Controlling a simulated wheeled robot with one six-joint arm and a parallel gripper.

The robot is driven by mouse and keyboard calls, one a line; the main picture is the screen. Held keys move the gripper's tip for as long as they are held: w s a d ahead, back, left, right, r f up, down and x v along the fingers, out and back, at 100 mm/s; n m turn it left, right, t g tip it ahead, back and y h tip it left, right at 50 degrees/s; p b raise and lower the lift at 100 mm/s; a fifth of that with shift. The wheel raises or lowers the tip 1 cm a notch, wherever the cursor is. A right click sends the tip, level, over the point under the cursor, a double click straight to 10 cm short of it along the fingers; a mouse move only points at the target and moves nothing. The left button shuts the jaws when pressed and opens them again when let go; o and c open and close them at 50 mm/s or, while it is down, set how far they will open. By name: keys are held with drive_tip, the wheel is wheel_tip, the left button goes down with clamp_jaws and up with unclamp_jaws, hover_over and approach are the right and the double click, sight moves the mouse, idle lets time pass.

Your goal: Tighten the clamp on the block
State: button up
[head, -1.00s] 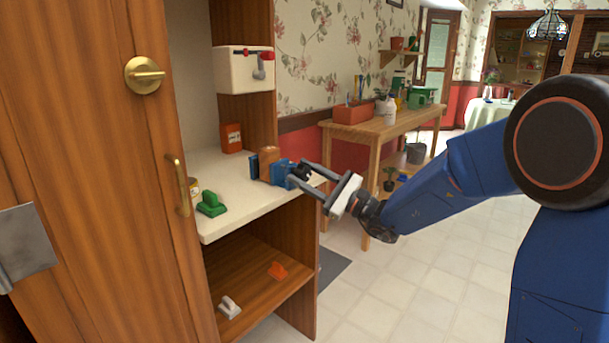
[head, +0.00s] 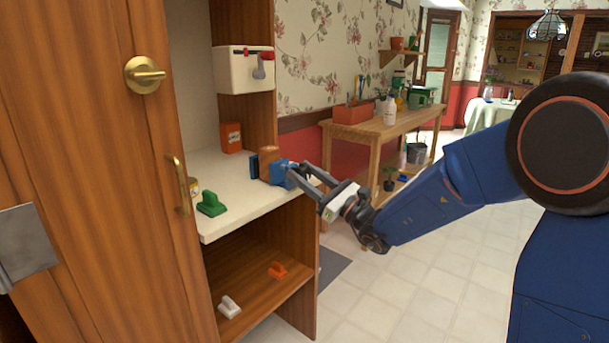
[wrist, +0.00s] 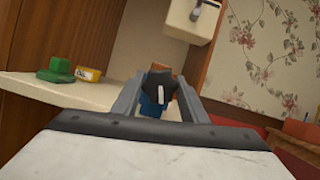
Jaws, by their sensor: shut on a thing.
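The blue clamp (head: 280,173) stands at the right end of the cream counter, with the brown wooden block (head: 268,157) between its jaws. In the wrist view the clamp's blue body (wrist: 150,108) is partly hidden behind its black knob (wrist: 158,84), which has a white mark, and a bit of the block shows above. My gripper (head: 297,173) reaches in from the right and is shut on the knob, with one finger on each side of it. In the head view my fingers hide most of the knob. How tightly the clamp presses the block I cannot tell.
A green object (head: 211,204) and a yellow tin (wrist: 88,74) are on the counter's left part. An orange box (head: 231,137) stands at its back. A white box with a lever (head: 245,70) hangs above. A wooden workbench (head: 400,125) stands behind my arm.

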drive_tip(key=shift+f, duration=0.1)
drive_tip(key=o, duration=1)
drive_tip(key=shift+o, duration=0.2)
drive_tip(key=v, duration=1.7)
drive_tip(key=shift+d, duration=0.2)
drive_tip(key=shift+s, duration=0.15)
